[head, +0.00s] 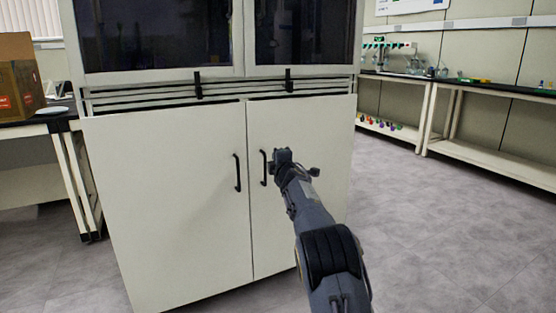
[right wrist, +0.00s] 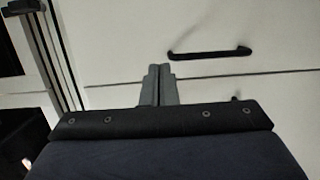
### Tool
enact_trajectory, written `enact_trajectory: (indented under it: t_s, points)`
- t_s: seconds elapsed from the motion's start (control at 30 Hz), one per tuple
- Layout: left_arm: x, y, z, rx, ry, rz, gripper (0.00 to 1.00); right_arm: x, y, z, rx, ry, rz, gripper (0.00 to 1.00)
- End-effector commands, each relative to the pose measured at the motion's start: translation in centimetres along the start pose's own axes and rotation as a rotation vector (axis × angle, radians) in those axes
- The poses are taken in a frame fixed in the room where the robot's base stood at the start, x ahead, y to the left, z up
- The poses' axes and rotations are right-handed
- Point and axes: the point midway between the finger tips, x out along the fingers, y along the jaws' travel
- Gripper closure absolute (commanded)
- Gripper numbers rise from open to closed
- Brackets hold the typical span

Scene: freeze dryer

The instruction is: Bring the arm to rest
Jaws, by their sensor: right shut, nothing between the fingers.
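My right gripper (head: 283,157) is raised in front of the white cabinet (head: 180,200), at the height of its black door handles. In the right wrist view, the two fingers of my right gripper (right wrist: 158,85) are pressed together with nothing between them. A black door handle (right wrist: 210,52) shows beyond the fingertips there, apart from them. In the head view, the left door handle (head: 237,172) and right door handle (head: 264,167) are both in sight, and both lower doors look closed. My left gripper is not in the head view.
A bench with a cardboard box (head: 20,75) stands at the left. Long benches (head: 500,92) with glassware and small coloured items line the right wall. The grey floor (head: 440,230) at the right is clear. Dark glass doors (head: 160,35) form the cabinet's upper part.

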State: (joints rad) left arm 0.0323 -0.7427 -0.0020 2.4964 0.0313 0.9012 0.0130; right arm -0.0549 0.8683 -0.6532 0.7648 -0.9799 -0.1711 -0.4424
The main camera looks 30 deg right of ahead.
Motion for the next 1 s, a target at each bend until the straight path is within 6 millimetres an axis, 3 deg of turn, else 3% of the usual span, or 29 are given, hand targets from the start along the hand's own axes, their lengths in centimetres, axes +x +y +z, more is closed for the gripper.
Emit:
enact_trajectory:
  t_s: [0.27, 0.37, 0.47, 0.6, 0.7, 0.83, 1.0]
  points:
    - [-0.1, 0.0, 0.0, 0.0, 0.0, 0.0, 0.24, -0.4, 0.2, 0.7, 0.008, -0.007, 0.001, 1.0]
    - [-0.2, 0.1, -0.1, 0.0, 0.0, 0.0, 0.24, -1.4, 0.8, 2.6, 0.079, -0.049, -0.012, 1.0]
    - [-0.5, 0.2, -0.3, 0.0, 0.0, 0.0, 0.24, -4.3, 1.5, 6.7, 0.258, -0.142, -0.05, 1.0]
    - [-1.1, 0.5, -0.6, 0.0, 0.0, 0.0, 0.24, -11.6, 0.9, 11.3, 0.64, -0.293, -0.16, 1.0]
    - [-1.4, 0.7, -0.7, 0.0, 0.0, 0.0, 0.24, -17.8, -0.5, 11.7, 0.906, -0.369, -0.268, 1.0]
    - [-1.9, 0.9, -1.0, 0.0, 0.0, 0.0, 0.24, -26.5, -2.5, 8.8, 1.199, -0.425, -0.442, 1.0]
    - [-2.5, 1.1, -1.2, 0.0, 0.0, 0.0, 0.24, -37.9, -5.3, 2.8, 1.451, -0.465, -0.69, 1.0]
